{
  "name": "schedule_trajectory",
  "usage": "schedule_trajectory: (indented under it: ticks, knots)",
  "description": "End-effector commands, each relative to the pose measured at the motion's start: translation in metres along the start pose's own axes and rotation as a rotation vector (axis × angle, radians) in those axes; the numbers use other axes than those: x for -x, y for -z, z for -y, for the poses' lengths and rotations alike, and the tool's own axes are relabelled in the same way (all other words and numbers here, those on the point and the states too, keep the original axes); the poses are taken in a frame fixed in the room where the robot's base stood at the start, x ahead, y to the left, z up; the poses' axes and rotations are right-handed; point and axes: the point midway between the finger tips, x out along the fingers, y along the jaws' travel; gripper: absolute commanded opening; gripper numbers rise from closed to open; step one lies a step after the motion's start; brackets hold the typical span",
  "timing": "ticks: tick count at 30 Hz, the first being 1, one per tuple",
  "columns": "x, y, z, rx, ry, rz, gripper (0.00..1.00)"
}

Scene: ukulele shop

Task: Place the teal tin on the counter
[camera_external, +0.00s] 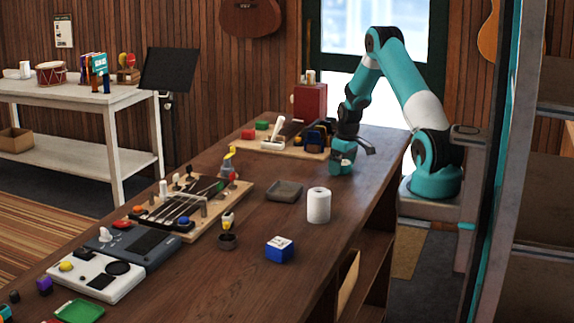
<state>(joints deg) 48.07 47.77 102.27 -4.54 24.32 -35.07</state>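My gripper (366,149) is low over the far right part of the dark wooden counter (290,205), at the end of my teal and black arm. A small dark finger-like part shows to the right of my wrist. The gripper is too small here to tell whether it is open or shut. A teal shape shows just left of it, close to the counter top. I cannot tell whether this is part of my wrist or the teal tin. No other teal tin can be made out on the counter.
Wooden boards with parts line the left side. A red box (310,101) stands at the far end. The front right of the counter is clear.

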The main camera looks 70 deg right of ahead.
Motion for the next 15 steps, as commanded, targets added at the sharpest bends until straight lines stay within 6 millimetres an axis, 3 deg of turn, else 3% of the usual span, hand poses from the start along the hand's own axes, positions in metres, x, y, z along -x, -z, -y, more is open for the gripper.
schedule_trajectory:
  ticks: [8,15]
  knots:
    - [0.011,0.001,-0.001,0.0,-0.002,-0.003,0.99]
    - [0.059,0.001,-0.001,0.0,-0.003,-0.005,0.99]
